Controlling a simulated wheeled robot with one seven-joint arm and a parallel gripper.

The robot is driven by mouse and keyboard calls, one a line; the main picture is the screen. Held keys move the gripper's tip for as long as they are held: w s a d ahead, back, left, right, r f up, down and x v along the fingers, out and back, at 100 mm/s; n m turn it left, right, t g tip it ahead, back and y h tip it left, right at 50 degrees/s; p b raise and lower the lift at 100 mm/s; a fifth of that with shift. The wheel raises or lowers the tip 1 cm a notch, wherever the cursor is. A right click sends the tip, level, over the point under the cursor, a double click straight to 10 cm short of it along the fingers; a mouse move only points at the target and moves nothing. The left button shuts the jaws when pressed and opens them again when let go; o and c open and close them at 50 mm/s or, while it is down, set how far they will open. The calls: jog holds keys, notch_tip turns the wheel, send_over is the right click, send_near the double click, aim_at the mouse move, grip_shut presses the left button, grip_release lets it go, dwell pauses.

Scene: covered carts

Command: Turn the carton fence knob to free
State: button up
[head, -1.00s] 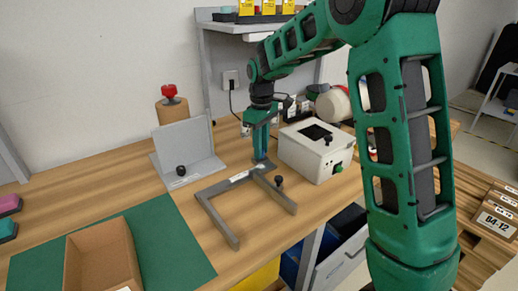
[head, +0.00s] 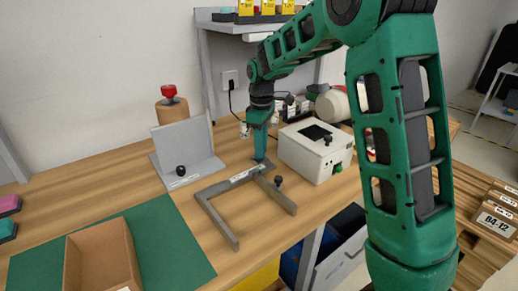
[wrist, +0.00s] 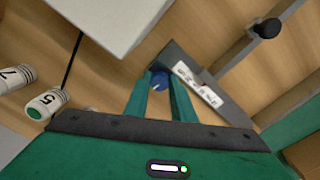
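The carton fence is a grey U-shaped frame (head: 222,215) lying on the wooden table. Its labelled bar also shows in the wrist view (wrist: 215,98). A blue knob (wrist: 160,80) with a pale mark sits at the end of that bar beside the white label. My gripper (head: 260,158) points down at this back corner of the frame. In the wrist view its green fingers (wrist: 161,84) stand on both sides of the knob with only a narrow gap, seemingly shut on it. The fingers hide part of the knob, and the label is too small to read.
A white box device (head: 316,150) stands close right of my gripper. A grey angle plate (head: 188,142) with a black knob stands left. Another black knob (head: 278,181) sits on the frame's right arm. An open carton (head: 103,258) lies on the green mat (head: 175,240).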

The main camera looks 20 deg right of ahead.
jog(key=o, duration=0.4)
jog(key=shift+w+r, duration=0.1)
jog(key=shift+w, duration=0.05)
notch_tip(320, 180, up, 11)
dwell(0.4)
jog(key=shift+f, duration=0.2)
